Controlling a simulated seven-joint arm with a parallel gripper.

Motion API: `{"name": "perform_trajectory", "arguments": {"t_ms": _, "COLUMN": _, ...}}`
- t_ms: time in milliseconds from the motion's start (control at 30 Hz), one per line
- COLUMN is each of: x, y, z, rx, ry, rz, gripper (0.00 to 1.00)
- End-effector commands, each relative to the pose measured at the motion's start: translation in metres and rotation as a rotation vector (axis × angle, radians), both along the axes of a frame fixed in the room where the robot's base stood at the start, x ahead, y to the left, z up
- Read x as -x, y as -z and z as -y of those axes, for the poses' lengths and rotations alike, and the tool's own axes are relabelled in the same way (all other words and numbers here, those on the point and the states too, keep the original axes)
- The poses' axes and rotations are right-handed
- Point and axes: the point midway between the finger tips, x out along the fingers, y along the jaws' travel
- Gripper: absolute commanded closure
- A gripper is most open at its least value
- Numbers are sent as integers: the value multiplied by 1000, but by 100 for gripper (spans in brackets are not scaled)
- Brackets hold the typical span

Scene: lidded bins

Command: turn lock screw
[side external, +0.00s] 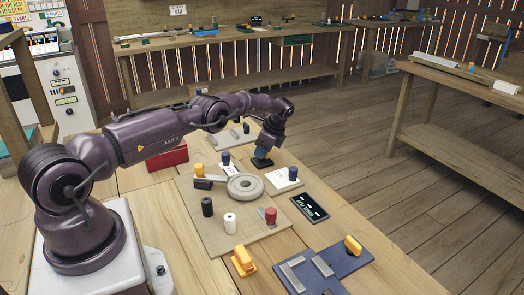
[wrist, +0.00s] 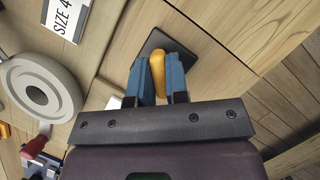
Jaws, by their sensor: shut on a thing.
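An orange upright handle (wrist: 158,72), which looks like the lock screw, stands on a dark square base (wrist: 180,45) in the wrist view. My gripper (wrist: 159,66) is shut on it, with one blue finger on each side. In the side external view my gripper (side external: 263,153) points down over the same dark base (side external: 262,163), at the far edge of the board. There the fingers hide the handle, so its turn angle cannot be told.
The wooden board (side external: 195,235) holds a grey ring (side external: 245,187) with a lever, and black, white, red, blue and orange-topped pieces. A dark panel (side external: 310,207) and a blue plate (side external: 325,268) lie nearer the camera. A red box (side external: 167,155) sits behind my arm.

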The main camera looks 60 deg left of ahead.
Motion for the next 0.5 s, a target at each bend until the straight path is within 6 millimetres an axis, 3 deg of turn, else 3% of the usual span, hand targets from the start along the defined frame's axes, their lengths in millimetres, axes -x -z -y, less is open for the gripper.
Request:
{"name": "perform_trajectory", "arguments": {"t_ms": 233, "x": 0, "y": 1, "z": 1, "rx": 5, "ry": -1, "rz": -1, "gripper": 100}}
{"name": "perform_trajectory", "arguments": {"t_ms": 267, "x": 0, "y": 1, "z": 2, "rx": 5, "ry": -1, "rz": -1, "gripper": 83}}
{"name": "perform_trajectory", "arguments": {"t_ms": 367, "x": 0, "y": 1, "z": 1, "rx": 5, "ry": -1, "rz": -1, "gripper": 60}}
{"name": "perform_trajectory", "arguments": {"t_ms": 500, "x": 0, "y": 1, "z": 1, "rx": 3, "ry": 0, "rz": 0, "gripper": 60}}
